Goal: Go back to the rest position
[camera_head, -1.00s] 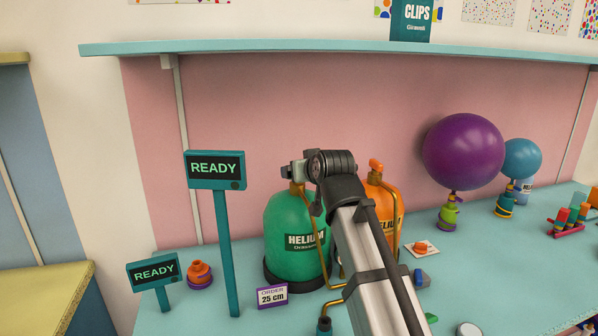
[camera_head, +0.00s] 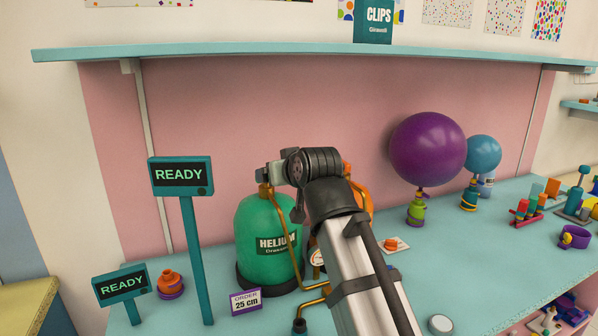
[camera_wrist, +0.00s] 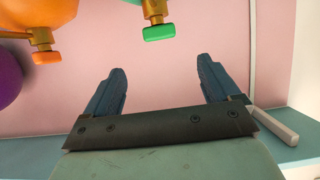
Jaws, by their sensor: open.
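My gripper (camera_wrist: 160,88) shows in the wrist view with its two dark blue fingers spread wide and nothing between them. In the head view my arm reaches up from the bottom in front of the tanks, and its wrist end is beside the top of the green helium tank (camera_head: 266,240). The gripper's fingers cannot be made out there. The orange tank (camera_head: 362,200) is partly hidden behind my arm. In the wrist view a green valve knob (camera_wrist: 159,32) and an orange valve knob (camera_wrist: 46,57) are beyond the fingers, apart from them.
A purple balloon (camera_head: 428,149) and a blue balloon (camera_head: 482,154) stand on weighted bases at the right. Two READY signs (camera_head: 180,176) stand at the left. An order card (camera_head: 246,301) reads 25 cm. A shelf (camera_head: 300,50) runs above the counter (camera_head: 400,270).

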